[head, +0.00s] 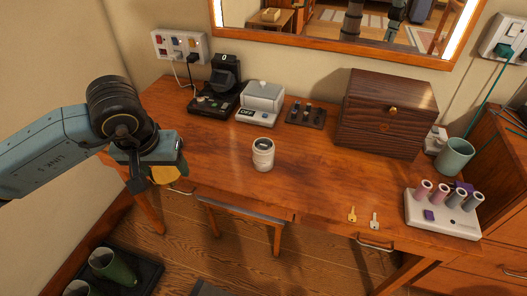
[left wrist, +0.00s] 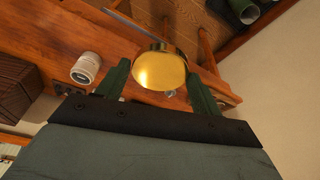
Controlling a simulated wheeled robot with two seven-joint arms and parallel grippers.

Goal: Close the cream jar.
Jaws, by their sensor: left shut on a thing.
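The cream jar (head: 263,156), a small whitish jar, stands upright on the wooden desk near its front middle, with no gold lid on top. It also shows in the left wrist view (left wrist: 86,69). My left gripper (head: 166,170) is left of the jar, over the desk's left front edge. It is shut on a gold lid (left wrist: 161,70), which sits between the two green fingers in the left wrist view. The lid (head: 168,175) is partly hidden by the gripper in the head view. The lid and jar are well apart. My right gripper is not in view.
On the desk (head: 320,180) are a black device (head: 223,85), a grey box (head: 260,102), a wooden chest (head: 388,112), keys (head: 352,213), a green cup (head: 455,155) and a white stand (head: 440,217). The surface around the jar is clear.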

